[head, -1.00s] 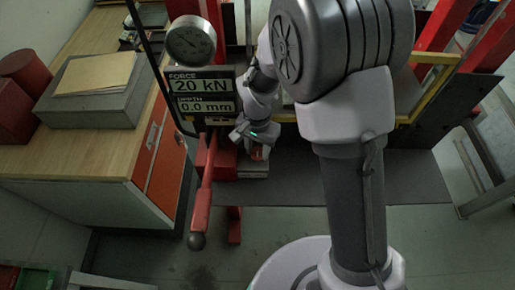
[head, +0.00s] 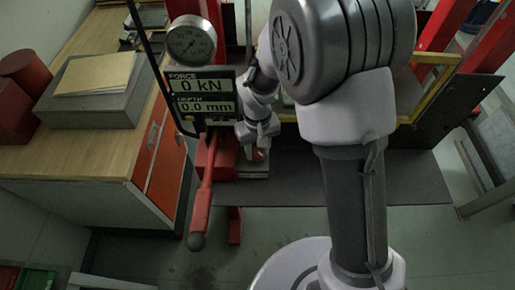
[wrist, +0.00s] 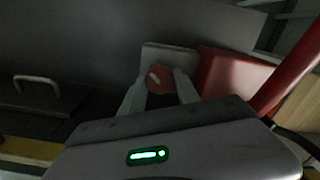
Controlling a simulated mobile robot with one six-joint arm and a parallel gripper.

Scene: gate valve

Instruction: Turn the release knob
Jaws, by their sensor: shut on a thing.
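The release knob (wrist: 158,77) is a red disc with a pale bar mark, in the middle of the wrist view. The bar is tilted, from upper left to lower right. My gripper (wrist: 159,88) has one finger on each side of the knob and is shut on it. In the head view, my gripper (head: 258,143) is at the press's lower body, with a bit of the red knob (head: 258,155) showing below it. The display (head: 205,95) reads force 0 kN and depth 0.0 mm. The round gauge (head: 190,42) sits above it.
A red lever (head: 203,195) with a dark ball end hangs left of my gripper; its red bar also crosses the wrist view's right side (wrist: 295,72). A wooden workbench (head: 60,155) with a grey box (head: 95,105) stands at left. Open floor lies in front.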

